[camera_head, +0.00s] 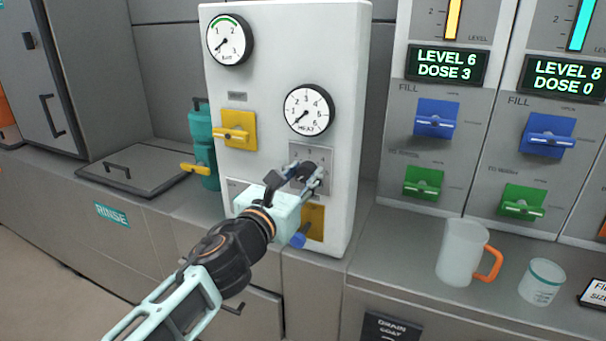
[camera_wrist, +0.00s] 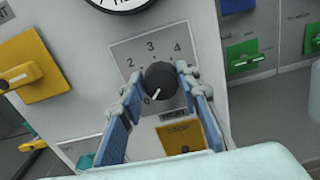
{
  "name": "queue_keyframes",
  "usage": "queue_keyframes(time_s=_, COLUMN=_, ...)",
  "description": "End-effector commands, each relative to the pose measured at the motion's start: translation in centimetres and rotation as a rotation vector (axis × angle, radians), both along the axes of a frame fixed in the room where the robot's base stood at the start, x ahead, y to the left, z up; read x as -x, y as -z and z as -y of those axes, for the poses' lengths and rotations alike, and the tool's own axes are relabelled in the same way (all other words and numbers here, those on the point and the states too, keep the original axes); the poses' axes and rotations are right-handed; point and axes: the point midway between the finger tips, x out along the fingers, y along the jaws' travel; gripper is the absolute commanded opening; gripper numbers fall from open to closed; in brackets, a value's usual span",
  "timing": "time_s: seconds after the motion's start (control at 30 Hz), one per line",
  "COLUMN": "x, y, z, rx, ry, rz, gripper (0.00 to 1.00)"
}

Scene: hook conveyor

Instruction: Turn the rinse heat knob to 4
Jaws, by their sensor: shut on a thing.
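The rinse heat knob (camera_wrist: 161,78) is a round black dial on a grey plate (camera_wrist: 134,47) marked with numbers, with 2, 3 and 4 readable over its top. Its white pointer mark faces down and slightly left, near the 0. My gripper (camera_wrist: 162,82) has its two blue-grey fingers on either side of the knob, shut on it. In the head view my gripper (camera_head: 307,178) reaches the plate from the lower left and mostly hides the knob. The HEAT gauge (camera_head: 309,110) above has its needle at the low end, pointing lower left.
A yellow knob (camera_head: 237,130) sits left of the HEAT gauge, and another yellow control (camera_head: 313,221) lies just below the heat plate. A teal bottle-like thing (camera_head: 203,150) stands left of the panel. A mug (camera_head: 464,252) and a cup (camera_head: 541,281) stand on the right counter.

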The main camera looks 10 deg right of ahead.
Motion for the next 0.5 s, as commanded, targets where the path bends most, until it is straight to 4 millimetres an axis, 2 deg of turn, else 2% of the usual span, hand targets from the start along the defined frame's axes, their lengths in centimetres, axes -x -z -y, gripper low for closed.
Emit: queue_keyframes(time_s=0.5, x=0.12, y=-0.19, z=0.21, rx=-0.316, ry=0.001, rz=0.231, gripper=0.06)
